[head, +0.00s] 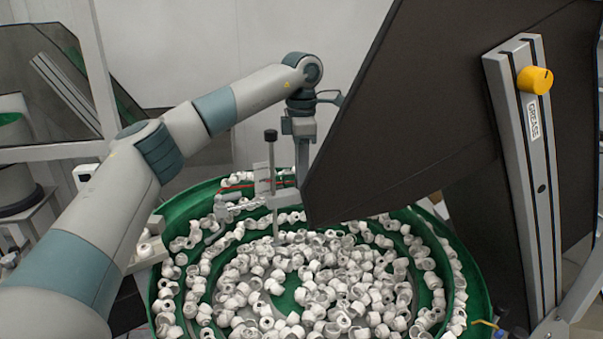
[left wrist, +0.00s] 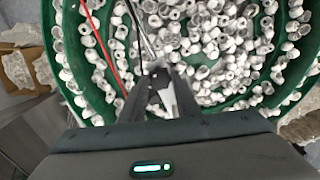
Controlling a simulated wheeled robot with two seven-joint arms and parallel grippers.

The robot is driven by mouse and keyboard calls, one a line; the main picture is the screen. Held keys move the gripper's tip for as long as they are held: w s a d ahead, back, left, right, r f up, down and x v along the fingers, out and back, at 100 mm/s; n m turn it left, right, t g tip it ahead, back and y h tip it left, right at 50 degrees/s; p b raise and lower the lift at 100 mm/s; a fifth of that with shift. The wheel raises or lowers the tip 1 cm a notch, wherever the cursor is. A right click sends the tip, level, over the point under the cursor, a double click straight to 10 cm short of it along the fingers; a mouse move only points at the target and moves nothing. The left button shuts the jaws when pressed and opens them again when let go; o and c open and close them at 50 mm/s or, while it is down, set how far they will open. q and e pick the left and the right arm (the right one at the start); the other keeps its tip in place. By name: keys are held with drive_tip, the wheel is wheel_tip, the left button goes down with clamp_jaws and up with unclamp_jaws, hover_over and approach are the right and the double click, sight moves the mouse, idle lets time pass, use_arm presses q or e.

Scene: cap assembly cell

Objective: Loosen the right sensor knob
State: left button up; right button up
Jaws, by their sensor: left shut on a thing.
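My left gripper (head: 302,178) points down at the right end of a light grey sensor bracket (head: 287,199), above the green feeder bowl. It is shut on a small part there, which I take as the right sensor knob. The fingers and the dark panel's edge hide that knob in the head view. In the left wrist view the fingertips (left wrist: 161,78) are close together at a thin metal rod, and the knob is not clear. A thin upright post (head: 272,185) with a black top knob (head: 270,135) stands just left of the gripper. My right gripper is not in view.
The green bowl (head: 172,217) is full of white caps and has spiral tracks. A red cable (left wrist: 101,45) runs beside the bracket. A large dark tilted panel (head: 400,120) stands close right of my gripper. A yellow knob (head: 534,79) sits on a rail (head: 528,150).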

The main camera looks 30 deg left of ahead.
use_arm(q)
drive_tip(key=shift+n, duration=0.6)
drive_tip(key=o, duration=1.1)
drive_tip(key=shift+c, duration=0.2)
drive_tip(key=shift+r, duration=0.1)
